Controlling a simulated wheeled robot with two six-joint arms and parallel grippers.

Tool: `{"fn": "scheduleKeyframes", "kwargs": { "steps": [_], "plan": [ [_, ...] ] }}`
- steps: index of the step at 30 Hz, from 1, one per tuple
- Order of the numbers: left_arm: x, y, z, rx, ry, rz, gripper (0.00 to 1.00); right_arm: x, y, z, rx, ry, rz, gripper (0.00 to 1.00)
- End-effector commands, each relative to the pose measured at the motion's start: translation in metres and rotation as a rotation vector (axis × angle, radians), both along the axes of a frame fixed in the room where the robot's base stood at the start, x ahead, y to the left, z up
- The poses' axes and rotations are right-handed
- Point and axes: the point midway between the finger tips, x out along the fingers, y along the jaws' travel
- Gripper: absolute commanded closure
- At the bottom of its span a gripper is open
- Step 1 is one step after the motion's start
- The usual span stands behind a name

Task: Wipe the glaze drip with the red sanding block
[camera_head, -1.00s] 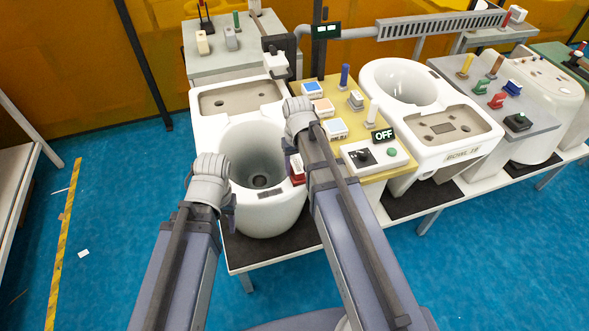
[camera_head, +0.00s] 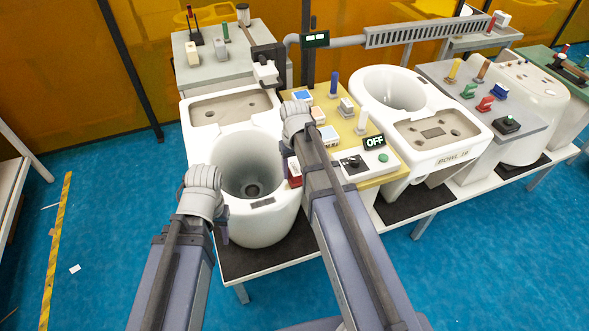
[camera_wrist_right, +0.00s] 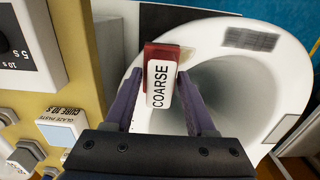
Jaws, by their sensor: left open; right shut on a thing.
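My right gripper (camera_wrist_right: 162,105) is shut on the red sanding block (camera_wrist_right: 162,52), whose white label reads COARSE. The block is over the rim of the near white toilet bowl (camera_wrist_right: 291,82). A beige patch (camera_wrist_right: 188,57), which looks like the glaze drip, shows on the rim beside the block, partly hidden by it; I cannot tell whether they touch. In the head view the red block (camera_head: 294,181) shows at the bowl's right side, and my right arm hides most of that gripper. My left gripper (camera_head: 222,233) is open and empty at the bowl's left side.
A yellow panel (camera_head: 340,124) with small boxes and a black-knobbed control box (camera_head: 352,165) lies right of the bowl. A second toilet (camera_head: 440,150) stands further right.

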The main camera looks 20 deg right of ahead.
Motion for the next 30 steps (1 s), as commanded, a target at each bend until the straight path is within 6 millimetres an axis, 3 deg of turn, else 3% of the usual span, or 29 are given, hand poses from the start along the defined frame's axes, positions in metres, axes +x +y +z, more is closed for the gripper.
{"fn": "scheduleKeyframes", "kwargs": {
  "steps": [30],
  "plan": [
    [0.000,0.000,-0.001,0.000,0.000,0.000,0.50,-0.039,0.045,-0.001,0.002,0.001,0.003,0.89]
  ]
}}
